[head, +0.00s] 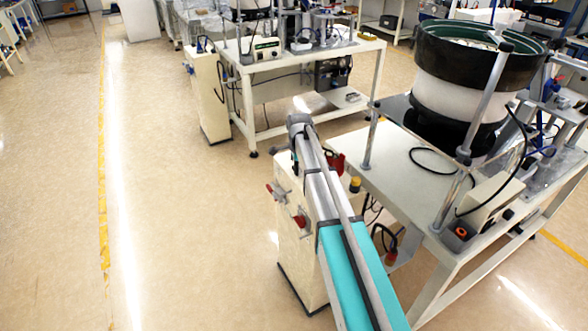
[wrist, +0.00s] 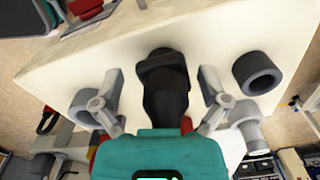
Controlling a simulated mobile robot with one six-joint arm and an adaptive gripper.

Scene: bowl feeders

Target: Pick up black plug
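The black plug (wrist: 163,75) shows in the wrist view as a dark rounded cap on a narrower neck, in front of a cream surface. My gripper (wrist: 160,78) has a teal body at the bottom of that view. Its two grey fingers are spread wide, one on each side of the plug, with visible gaps; neither appears to touch it. The teal body hides the near end of the plug. I cannot make out the black plug or my gripper for certain in the head view.
A dark grey cylinder (wrist: 259,73) stands close right of the right finger. A bench (head: 400,175) carries a bowl feeder (head: 465,85). Floor at left is clear.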

